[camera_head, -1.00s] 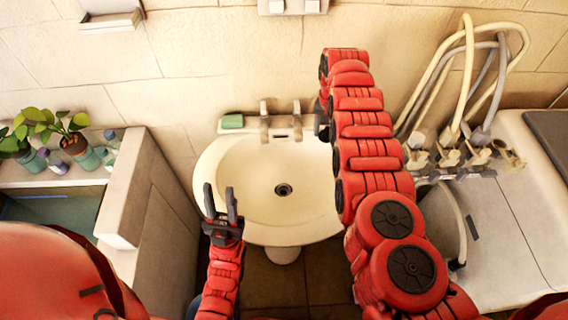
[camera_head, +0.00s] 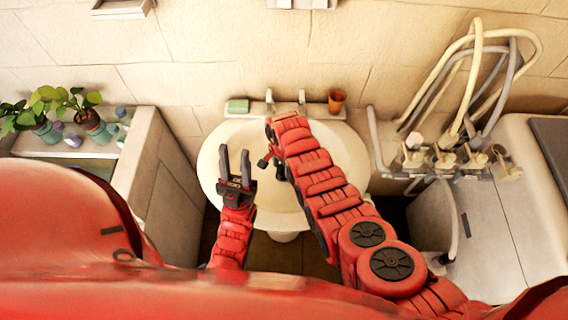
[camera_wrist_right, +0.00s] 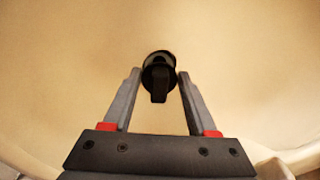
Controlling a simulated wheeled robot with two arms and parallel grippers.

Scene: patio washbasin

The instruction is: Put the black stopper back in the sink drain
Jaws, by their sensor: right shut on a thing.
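The white sink (camera_head: 212,150) stands against the wall in the head view. Its drain is not clearly visible there, with my right arm over the bowl. My right gripper (camera_head: 264,163) is low over the bowl, pointing down. In the right wrist view, my right gripper (camera_wrist_right: 158,80) is shut on the black stopper (camera_wrist_right: 158,76), a small dark piece between the fingertips with pale basin around it. I cannot tell whether the drain lies behind the stopper or whether they touch. My left gripper (camera_head: 235,158) is open and empty over the sink's front left part.
Two taps (camera_head: 286,98) stand at the sink's back rim, with green soap (camera_head: 238,105) to their left and a brown cup (camera_head: 337,100) to their right. Hoses and valves (camera_head: 447,150) are at the right. Potted plants (camera_head: 92,120) stand on the left ledge.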

